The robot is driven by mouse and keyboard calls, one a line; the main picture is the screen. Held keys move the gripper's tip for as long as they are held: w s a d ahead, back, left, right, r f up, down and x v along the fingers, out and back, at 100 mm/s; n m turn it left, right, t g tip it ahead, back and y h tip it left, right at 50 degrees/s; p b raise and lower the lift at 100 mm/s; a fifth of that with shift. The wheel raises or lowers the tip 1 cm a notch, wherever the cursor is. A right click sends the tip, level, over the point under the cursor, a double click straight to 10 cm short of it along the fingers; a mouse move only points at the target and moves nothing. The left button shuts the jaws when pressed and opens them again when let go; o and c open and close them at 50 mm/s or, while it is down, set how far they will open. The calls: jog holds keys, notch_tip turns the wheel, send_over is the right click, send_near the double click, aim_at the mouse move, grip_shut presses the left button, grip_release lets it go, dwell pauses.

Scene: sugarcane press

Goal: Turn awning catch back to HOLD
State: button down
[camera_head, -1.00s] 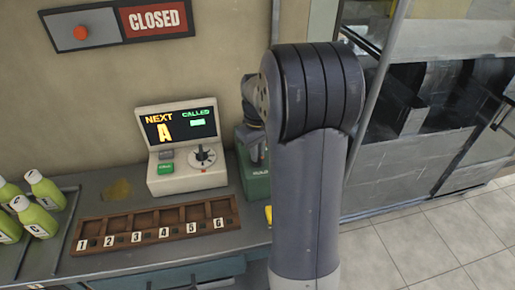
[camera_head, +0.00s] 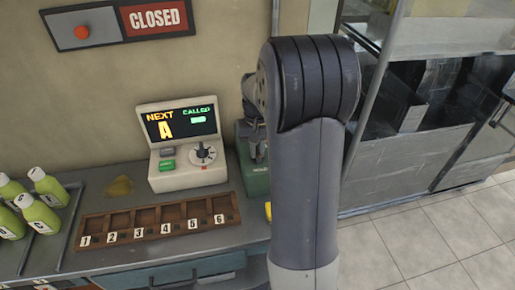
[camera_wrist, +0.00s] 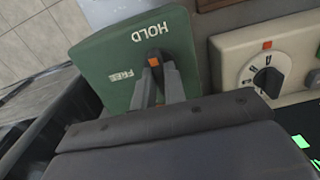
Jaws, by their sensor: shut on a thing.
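The awning catch is a green box (camera_wrist: 95,52) with white HOLD and FREE lettering, large in the wrist view. It also shows in the head view (camera_head: 257,183), at the right end of the counter, partly covered by my arm. Its dark lever (camera_wrist: 153,54) has an orange mark near the tip. My gripper (camera_wrist: 157,78) is shut on the lever, with a grey finger on each side. The orange mark lies just below the HOLD lettering and up to the right of FREE. The lever's base is hidden between the fingers. In the head view my gripper (camera_head: 257,143) is at the box.
A beige console (camera_head: 187,178) with a screen and dial stands close left of the catch. In front are a numbered wooden tray (camera_head: 160,232) and green bottles (camera_head: 40,217) at far left. A CLOSED sign (camera_head: 122,22) hangs above. A metal post stands right of my arm.

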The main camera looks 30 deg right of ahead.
jog(key=c, duration=1.5)
grip_release()
jog(key=shift+o, duration=0.2)
jog(key=shift+r, duration=0.1)
notch_tip(320, 180, up, 11)
jog(key=shift+f, duration=0.2)
notch_tip(320, 180, down, 11)
jog(key=shift+r, duration=0.2)
jog(key=shift+f+n, duration=0.1)
jog(key=shift+n, duration=0.2)
